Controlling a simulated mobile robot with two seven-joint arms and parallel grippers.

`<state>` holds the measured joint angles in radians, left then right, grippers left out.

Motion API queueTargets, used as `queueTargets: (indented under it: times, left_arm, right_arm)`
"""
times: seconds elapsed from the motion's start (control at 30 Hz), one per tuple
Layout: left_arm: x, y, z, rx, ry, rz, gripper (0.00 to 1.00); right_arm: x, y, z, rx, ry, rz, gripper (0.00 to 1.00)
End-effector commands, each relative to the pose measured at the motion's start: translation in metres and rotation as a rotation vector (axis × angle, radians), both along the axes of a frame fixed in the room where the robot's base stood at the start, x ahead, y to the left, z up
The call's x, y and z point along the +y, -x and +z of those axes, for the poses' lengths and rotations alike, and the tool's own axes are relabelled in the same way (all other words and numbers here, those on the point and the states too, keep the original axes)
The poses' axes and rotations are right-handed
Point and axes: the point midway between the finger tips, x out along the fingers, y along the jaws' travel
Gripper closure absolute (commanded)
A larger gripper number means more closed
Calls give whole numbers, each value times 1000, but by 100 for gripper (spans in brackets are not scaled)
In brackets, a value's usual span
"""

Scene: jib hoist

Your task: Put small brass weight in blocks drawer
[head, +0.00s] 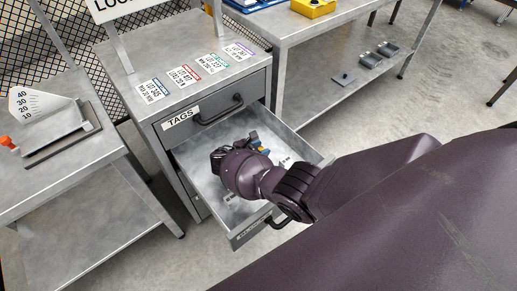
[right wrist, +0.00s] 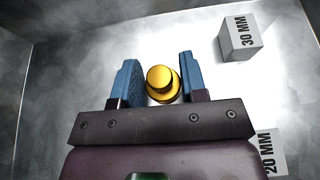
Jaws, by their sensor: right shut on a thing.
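The small brass weight (right wrist: 162,84) is a gold, round, knobbed piece between the two blue finger pads of my right gripper (right wrist: 160,82). The gripper is shut on it. In the head view my right gripper (head: 260,146) hangs over the inside of the open blocks drawer (head: 200,170), its wrist partly hiding the drawer. The weight is too small to make out clearly there. In the right wrist view the drawer floor (right wrist: 90,60) lies beneath the weight; I cannot tell the exact height. My left gripper is not in view.
Grey blocks marked 30 MM (right wrist: 240,40) and 20 MM (right wrist: 268,150) lie in the drawer at the right of the wrist view. The shut TAGS drawer (head: 215,108) is above the open one. A scale (head: 55,125) stands on the left bench.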

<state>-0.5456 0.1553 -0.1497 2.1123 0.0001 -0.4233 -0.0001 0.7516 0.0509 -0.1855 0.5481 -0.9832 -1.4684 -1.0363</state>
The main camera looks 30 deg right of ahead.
Motion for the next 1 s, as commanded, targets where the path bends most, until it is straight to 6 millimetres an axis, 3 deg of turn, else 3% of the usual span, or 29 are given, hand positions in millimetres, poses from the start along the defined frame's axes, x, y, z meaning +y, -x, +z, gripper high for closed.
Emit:
queueTargets:
  times: [0.3, 0.33, 0.5, 0.87, 1.0]
  left_arm:
    - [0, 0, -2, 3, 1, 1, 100]
    - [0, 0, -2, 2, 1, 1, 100]
    - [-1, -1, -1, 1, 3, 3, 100]
    - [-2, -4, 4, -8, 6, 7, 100]
    - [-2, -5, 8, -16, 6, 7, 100]
  right_arm:
    - [0, -1, -2, -1, 1, 0, 92]
    - [0, 0, -2, -1, 1, 0, 57]
    - [0, -1, -1, -2, 1, -1, 35]
    - [1, -1, 6, -3, 0, 0, 35]
    - [19, 1, 13, -5, -2, 1, 35]
